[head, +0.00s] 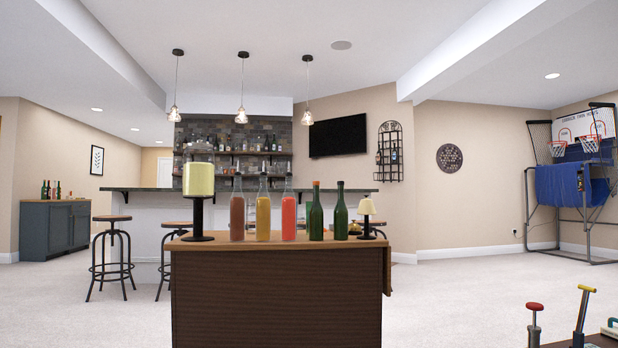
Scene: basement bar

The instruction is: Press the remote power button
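I cannot make out a remote or its power button anywhere in the head view. A wall television (339,138) with a dark screen hangs on the beige wall right of the bar shelves. Neither of my grippers shows in this view.
A dark wooden cabinet (276,300) stands ahead, with bottles (263,214) and two lamps on top. Behind it are a bar counter (150,200) and stools (111,258). A basketball arcade game (575,190) stands far right. Red- and yellow-handled items (583,310) sit lower right.

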